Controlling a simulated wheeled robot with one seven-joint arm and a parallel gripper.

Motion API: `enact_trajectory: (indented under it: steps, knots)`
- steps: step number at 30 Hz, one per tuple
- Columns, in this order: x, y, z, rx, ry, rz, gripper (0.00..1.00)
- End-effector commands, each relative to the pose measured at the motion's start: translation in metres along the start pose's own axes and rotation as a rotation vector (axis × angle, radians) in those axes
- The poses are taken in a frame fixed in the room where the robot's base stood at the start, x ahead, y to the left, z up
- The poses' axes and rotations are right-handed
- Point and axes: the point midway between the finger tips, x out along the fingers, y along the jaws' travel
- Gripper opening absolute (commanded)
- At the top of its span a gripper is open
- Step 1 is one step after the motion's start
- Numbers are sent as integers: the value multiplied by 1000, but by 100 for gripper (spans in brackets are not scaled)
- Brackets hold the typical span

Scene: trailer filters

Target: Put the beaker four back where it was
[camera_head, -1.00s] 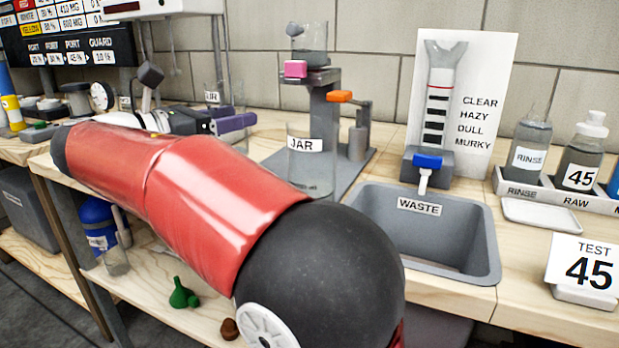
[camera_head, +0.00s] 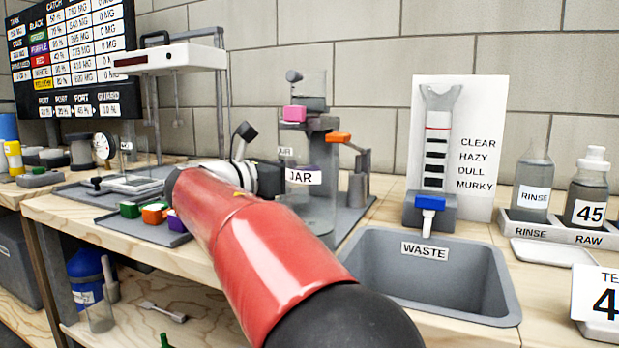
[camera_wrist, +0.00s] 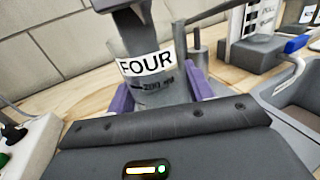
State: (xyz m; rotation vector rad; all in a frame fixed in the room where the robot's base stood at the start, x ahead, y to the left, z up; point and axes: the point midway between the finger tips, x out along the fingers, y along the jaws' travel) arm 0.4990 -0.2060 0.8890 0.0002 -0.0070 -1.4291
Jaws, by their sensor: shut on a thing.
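Beaker four (camera_wrist: 148,82) is clear, with a white FOUR label and a 200 ml mark. In the wrist view it stands between the purple fingers of my gripper (camera_wrist: 157,90), which is shut on it. In the head view, part of its label (camera_head: 285,151) shows above my gripper (camera_head: 285,178), behind the clear JAR (camera_head: 304,177). The fingertips are mostly hidden there. The grey stand (camera_head: 324,150) with pink and orange parts is close to the beaker. Whether the beaker touches a surface cannot be told.
Another clear vessel (camera_head: 312,88) sits on top of the stand. The grey WASTE basin (camera_head: 425,290) is to the right. A low grey tray (camera_head: 165,228) with small green, orange and purple blocks is to the left, near a scale-like plate (camera_head: 130,185).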

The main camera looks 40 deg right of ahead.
Motion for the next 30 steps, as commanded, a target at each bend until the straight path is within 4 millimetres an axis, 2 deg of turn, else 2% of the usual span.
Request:
enact_trajectory:
  steps: [5, 9, 10, 12, 22, 23, 27, 30]
  knots:
    - [18, -1, 0, 1, -1, -3, 24]
    - [43, -1, -1, 1, -1, -4, 24]
    - [40, 0, -10, -2, 0, 0, 24]
    - [39, 0, -16, 0, 0, 1, 24]
    - [38, 0, -17, 1, 0, 1, 24]
    - [38, 0, -18, 0, 0, 1, 53]
    - [38, 0, -17, 0, 0, 1, 72]
    - [38, 0, -17, 0, 0, 1, 74]
